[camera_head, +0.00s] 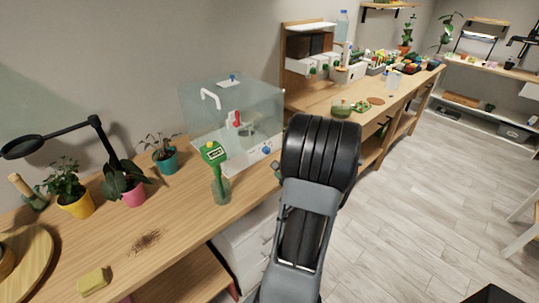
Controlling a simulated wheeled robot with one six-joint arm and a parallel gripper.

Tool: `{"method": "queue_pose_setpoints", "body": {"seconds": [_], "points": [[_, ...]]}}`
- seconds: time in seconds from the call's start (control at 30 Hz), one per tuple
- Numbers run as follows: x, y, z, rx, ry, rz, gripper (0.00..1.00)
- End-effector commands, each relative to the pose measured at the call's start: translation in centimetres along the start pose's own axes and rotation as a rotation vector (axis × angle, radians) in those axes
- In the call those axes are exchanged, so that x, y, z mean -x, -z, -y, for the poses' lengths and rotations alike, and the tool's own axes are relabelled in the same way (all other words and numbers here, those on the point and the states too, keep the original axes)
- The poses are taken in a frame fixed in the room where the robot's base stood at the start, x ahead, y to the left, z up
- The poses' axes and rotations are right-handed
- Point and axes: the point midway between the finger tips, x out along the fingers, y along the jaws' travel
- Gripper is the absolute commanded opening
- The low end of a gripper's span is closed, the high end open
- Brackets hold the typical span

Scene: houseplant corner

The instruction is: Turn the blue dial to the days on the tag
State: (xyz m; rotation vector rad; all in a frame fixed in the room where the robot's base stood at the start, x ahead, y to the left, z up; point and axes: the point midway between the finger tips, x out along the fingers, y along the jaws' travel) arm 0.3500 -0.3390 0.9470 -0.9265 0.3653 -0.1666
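A small blue dial (266,150) sits on the white front base of a clear box (205,112) on the wooden bench. Its setting is too small to read. A second blue knob (232,77) is on the box's clear lid. I cannot make out a tag with days on it. My arm stands in front of the bench, right of the box, and covers the bench there. A small dark part, perhaps the edge of my gripper (277,169), shows at the arm's left side, just below and right of the dial. The fingers are hidden behind the arm.
Potted plants, a black lamp (52,138), spilled soil (145,241) and a yellow sponge (94,281) are further left. A shelf unit (305,55) is behind; open floor lies right.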

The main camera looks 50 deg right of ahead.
Motion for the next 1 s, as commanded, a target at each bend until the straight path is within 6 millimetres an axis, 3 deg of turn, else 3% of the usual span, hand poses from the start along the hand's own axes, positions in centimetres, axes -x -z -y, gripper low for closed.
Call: {"method": "queue_pose_setpoints", "body": {"seconds": [0.17,0.7,1.0], "points": [[-1.3,1.2,0.3,-0.021,0.027,-0.030,0.56],[-10.9,1.3,0.6,-0.021,0.027,-0.028,0.56],[-13.3,1.4,0.7,-0.020,0.028,-0.029,0.56]]}}
